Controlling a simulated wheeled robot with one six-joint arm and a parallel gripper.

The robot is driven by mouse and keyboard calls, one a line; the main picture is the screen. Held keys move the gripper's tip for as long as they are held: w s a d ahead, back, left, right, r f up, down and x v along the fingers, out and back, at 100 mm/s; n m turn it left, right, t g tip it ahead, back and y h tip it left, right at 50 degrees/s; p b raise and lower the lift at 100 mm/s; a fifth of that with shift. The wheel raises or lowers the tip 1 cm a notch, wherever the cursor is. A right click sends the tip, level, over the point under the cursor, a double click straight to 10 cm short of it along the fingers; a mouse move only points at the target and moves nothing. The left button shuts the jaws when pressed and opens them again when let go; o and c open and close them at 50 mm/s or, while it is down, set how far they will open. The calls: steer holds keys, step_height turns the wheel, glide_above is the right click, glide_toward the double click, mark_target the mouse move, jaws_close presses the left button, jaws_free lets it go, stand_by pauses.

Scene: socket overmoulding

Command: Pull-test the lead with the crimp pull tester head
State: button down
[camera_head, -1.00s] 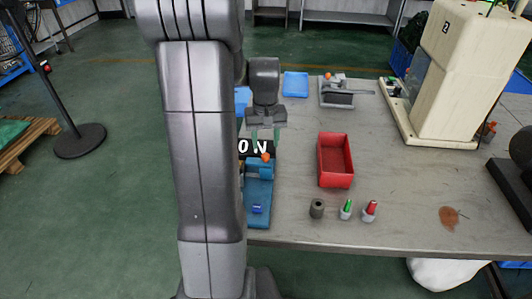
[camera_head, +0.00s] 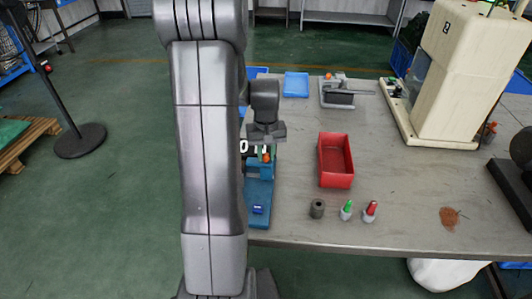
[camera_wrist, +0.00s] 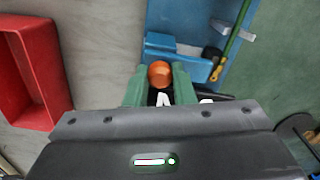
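The blue pull tester (camera_head: 258,190) stands at the table's left edge, partly hidden behind my arm. Its display (camera_head: 252,147) reads 0 N, partly covered. The tester's orange knob (camera_head: 267,157) also shows in the wrist view (camera_wrist: 160,74). My gripper (camera_head: 266,150) points down at it. In the wrist view my gripper's green fingers (camera_wrist: 160,84) stand apart, one on each side of the knob. I cannot tell whether they press on it. A green rod or lead (camera_wrist: 238,30) and a small yellow and black piece (camera_wrist: 212,62) lie along the blue body; I cannot identify them surely.
A red bin (camera_head: 336,182) stands right of the tester. A grey cylinder (camera_head: 317,208), a green-topped piece (camera_head: 347,210) and a red-topped piece (camera_head: 371,211) stand in front. Behind are a blue tray (camera_head: 296,85) and a grey device (camera_head: 338,95). The right-middle table is mostly clear.

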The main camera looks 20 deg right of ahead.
mark_target(251, 160)
steer(key=shift+w+a, duration=0.35)
steer(key=shift+a, duration=0.3)
steer(key=shift+w+a, duration=0.3)
steer(key=shift+a, duration=0.4)
steer(key=shift+w+a, duration=0.35)
steer(key=shift+a, duration=0.3)
steer(key=c, duration=1.5)
jaws_free()
steer(key=o, duration=0.3)
steer(key=shift+a, duration=0.15)
step_height(251, 160, up, 14)
